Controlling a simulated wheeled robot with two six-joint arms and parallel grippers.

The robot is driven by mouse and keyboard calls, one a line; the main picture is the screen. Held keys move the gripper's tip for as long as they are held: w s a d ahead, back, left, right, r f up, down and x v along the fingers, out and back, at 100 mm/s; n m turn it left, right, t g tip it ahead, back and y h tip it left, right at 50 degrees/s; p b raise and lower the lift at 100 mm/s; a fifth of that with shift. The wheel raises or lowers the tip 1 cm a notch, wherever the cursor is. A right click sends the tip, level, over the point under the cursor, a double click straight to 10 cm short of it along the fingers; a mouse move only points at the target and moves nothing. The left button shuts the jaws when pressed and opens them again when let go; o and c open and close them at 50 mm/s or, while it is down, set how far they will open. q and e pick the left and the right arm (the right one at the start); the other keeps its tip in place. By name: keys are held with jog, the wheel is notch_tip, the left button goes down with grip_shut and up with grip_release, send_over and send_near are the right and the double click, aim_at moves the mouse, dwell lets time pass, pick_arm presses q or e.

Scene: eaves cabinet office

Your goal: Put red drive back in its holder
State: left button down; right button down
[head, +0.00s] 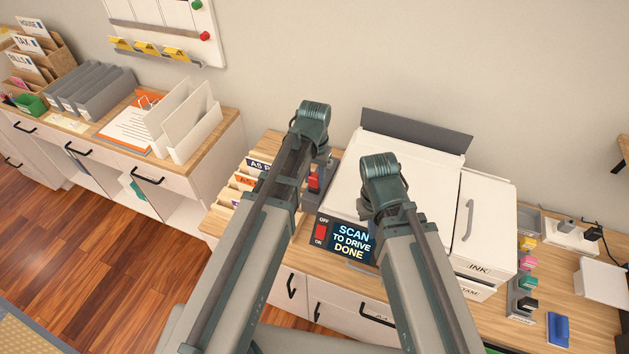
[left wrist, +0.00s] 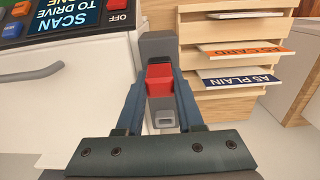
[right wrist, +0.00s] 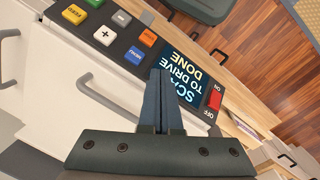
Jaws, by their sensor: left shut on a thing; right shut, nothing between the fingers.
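The red drive (left wrist: 160,80) is between the fingers of my left gripper (left wrist: 159,90), which is shut on it. It also shows as a small red block (head: 314,181) beside my left arm in the head view. A grey holder (left wrist: 158,47) is right at the drive, with an empty-looking slot at its near end. The holder also shows below the drive in the head view (head: 320,203). I cannot tell whether the drive is seated in it or just above it. My right gripper (right wrist: 164,78) is shut and empty above the scanner's control panel.
The white scanner (head: 345,180) stands right of the holder; its screen (head: 352,242) reads "SCAN TO DRIVE DONE". A wooden paper sorter (left wrist: 235,45) with labelled shelves is close beside the holder. Coloured stamps (head: 527,282) and a blue object (head: 558,329) are at the far right.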

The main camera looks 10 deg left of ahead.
aim_at(315, 175)
pick_arm(q)
jog(key=shift+r, duration=0.15)
pick_arm(e)
jog(key=shift+r, duration=0.15)
